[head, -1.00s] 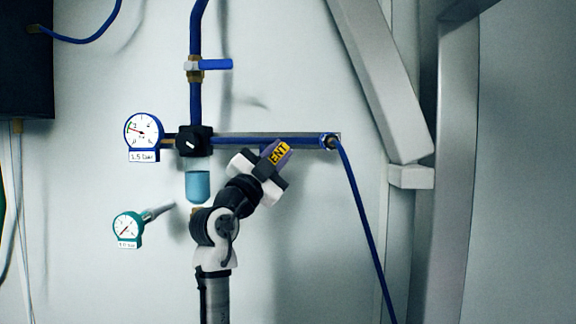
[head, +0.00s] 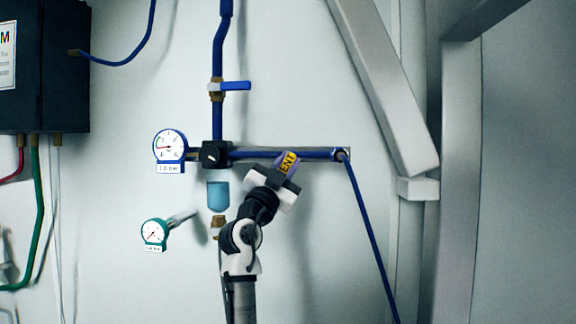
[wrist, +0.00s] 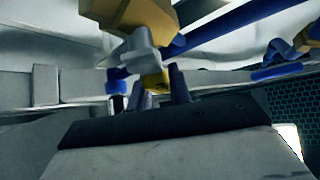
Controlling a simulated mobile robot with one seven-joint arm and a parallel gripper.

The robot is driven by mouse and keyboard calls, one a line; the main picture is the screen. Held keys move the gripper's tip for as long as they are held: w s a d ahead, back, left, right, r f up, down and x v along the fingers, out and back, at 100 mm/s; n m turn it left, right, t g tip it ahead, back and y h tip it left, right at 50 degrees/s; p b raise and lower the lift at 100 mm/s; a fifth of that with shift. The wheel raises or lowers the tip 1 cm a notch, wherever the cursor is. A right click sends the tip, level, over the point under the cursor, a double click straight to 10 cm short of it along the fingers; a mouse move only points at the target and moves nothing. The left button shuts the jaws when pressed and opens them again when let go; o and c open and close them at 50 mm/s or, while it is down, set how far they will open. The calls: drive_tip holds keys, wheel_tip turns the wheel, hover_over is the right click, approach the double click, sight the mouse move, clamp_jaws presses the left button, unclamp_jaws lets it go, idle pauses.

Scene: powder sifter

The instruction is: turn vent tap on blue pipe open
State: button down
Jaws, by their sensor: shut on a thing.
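The blue pipe (head: 315,154) runs level across the wall in the head view. A purple and yellow tag or lever marked "ENT" (head: 289,160), its first letter hidden, is at my gripper, just below the pipe; I take it to be the vent tap. My gripper (head: 285,172) is shut on it, reaching up from below left. In the wrist view the gripper fingers (wrist: 157,84) stand around a small yellow part, below a grey metal piece (wrist: 145,50) and a brass-coloured body (wrist: 135,15). The fingers hide much of the tap.
A blue-handled valve (head: 235,86) is on the upright pipe. A blue gauge (head: 170,146), a black regulator (head: 214,154) with a blue bowl (head: 218,196), and a teal gauge (head: 154,233) are on the left. A blue hose (head: 369,235) and grey beams (head: 385,90) are on the right.

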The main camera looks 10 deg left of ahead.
drive_tip(key=c, duration=1.3)
unclamp_jaws()
drive_tip(key=shift+b+v, duration=2.55)
drive_tip(key=shift+v, duration=4.35)
